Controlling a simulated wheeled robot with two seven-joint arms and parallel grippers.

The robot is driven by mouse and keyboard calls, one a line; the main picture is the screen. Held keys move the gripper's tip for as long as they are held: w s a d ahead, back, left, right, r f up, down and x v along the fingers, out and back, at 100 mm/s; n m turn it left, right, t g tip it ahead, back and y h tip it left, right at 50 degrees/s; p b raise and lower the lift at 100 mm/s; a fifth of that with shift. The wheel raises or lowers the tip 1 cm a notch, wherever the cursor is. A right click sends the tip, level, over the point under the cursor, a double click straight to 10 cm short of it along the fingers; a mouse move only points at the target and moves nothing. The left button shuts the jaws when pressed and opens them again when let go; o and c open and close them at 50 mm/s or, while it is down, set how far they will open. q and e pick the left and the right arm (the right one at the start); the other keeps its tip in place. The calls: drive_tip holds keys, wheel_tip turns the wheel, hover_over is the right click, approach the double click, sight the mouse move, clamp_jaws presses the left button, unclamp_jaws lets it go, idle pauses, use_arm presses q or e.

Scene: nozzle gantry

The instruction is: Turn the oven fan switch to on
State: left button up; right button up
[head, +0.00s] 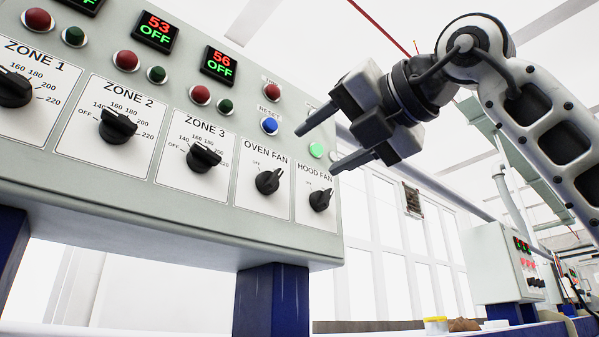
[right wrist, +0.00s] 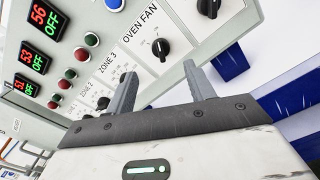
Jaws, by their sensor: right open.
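The oven fan switch (head: 268,181) is a black rotary knob on a white plate labelled OVEN FAN, low on the grey control panel (head: 170,215). Its pointer is tilted, and I cannot tell its exact setting. The knob also shows in the right wrist view (right wrist: 161,48), ahead of the fingers and between them. My right gripper (head: 318,147) is open and empty, in front of the panel's right end, to the right of and above the knob in the head view. My left gripper is not in view.
The hood fan knob (head: 320,199) sits just right of the oven fan switch. The zone 3 knob (head: 203,156) is to its left. A blue reset button (head: 270,125) and a lit green button (head: 316,150) are above. Blue posts (head: 271,300) support the panel.

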drive_tip(key=v, duration=0.6)
drive_tip(key=shift+b, duration=0.35)
drive_tip(key=shift+w, duration=0.1)
